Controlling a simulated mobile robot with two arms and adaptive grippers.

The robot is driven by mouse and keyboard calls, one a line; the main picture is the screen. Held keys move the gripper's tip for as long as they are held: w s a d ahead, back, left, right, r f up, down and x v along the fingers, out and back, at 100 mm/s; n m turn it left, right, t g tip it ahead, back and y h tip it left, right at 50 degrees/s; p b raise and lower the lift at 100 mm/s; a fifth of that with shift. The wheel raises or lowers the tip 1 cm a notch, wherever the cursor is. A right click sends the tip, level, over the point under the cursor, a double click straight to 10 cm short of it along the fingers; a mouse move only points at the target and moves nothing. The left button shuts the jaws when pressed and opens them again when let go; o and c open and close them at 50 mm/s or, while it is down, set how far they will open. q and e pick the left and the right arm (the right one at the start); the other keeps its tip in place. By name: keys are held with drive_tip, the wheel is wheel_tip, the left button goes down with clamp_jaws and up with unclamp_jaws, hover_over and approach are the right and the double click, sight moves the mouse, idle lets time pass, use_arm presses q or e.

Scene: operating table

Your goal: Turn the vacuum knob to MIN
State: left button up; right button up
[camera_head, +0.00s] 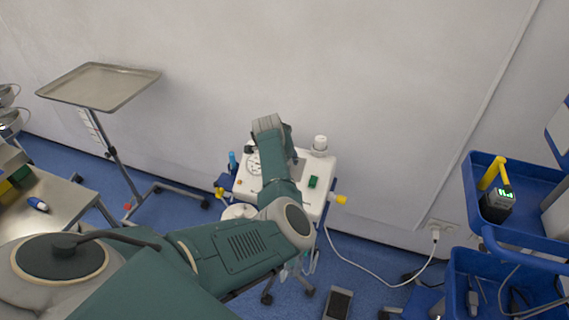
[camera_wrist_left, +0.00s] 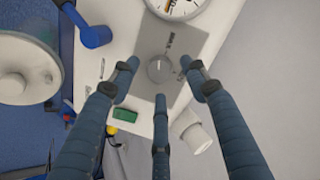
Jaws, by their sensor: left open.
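The vacuum knob (camera_wrist_left: 159,69) is a small round grey knob on a grey panel (camera_wrist_left: 187,45) in the left wrist view. Small dark lettering is printed on the panel near it, too blurred to read surely. My left gripper (camera_wrist_left: 161,80) has three blue fingers spread open around the knob, with no clear contact. In the head view my left arm reaches over the white suction unit (camera_head: 318,170) and hides the knob and fingertips. A round gauge (camera_wrist_left: 178,5) sits beside the panel; it also shows in the head view (camera_head: 254,162). My right gripper is out of view.
A green switch (camera_wrist_left: 126,116) and a white cylinder (camera_wrist_left: 196,138) lie near the fingers. A steel tray stand (camera_head: 99,86) stands left, and a blue cart (camera_head: 520,205) right. The wall (camera_head: 380,90) rises close behind the unit.

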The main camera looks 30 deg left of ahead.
use_arm(q)
drive_tip(key=shift+x, duration=0.8)
drive_tip(key=c, duration=1.1)
drive_tip(key=shift+r, duration=0.1)
drive_tip(key=shift+c, duration=0.3)
